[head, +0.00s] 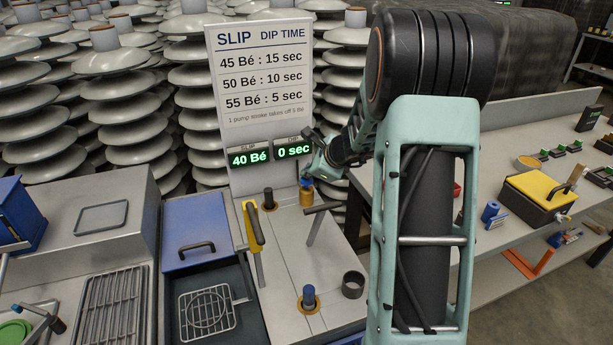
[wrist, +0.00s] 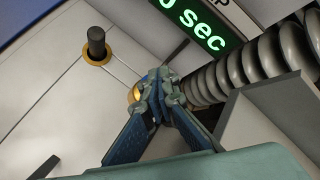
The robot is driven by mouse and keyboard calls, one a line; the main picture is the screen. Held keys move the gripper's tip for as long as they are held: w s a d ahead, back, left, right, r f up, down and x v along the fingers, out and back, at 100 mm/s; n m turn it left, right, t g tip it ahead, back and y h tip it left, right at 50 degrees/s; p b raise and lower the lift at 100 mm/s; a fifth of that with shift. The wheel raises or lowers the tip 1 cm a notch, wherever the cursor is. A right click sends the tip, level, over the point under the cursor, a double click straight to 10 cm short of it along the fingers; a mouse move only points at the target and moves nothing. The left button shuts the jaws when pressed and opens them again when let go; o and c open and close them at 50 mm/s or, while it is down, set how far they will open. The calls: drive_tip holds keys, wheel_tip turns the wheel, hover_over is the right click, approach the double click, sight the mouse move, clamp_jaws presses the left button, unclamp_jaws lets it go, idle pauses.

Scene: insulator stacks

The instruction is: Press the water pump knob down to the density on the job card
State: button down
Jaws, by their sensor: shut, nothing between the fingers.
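My gripper (head: 308,178) is shut and points down at a blue-topped knob with an orange collar (head: 306,197) at the back of the pale panel. The fingertips are at or just above this knob; I cannot tell whether they touch. In the wrist view, the closed fingers (wrist: 160,88) hide most of the knob, leaving a bit of its orange ring (wrist: 135,92). A black knob (head: 268,199) stands to its left, and another blue knob (head: 308,296) is nearer the front. No label shows which is the water pump. The slip display (head: 249,158) reads 40 Bé. I cannot identify a job card.
A sign (head: 262,75) lists 45, 50 and 55 Bé with dip times and says one pump stroke takes off 5 Bé. The dip display (head: 294,150) reads 0 sec. A yellow lever (head: 252,230) and a T-shaped lever (head: 317,222) rise from the panel near the knobs.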

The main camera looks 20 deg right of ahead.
sight(307, 180)
drive_tip(key=shift+r+p, duration=0.3)
drive_tip(key=shift+r, duration=0.35)
wheel_tip(307, 180, up, 5)
drive_tip(key=p, duration=0.4)
drive_tip(key=shift+r, duration=0.1)
idle(0.5)
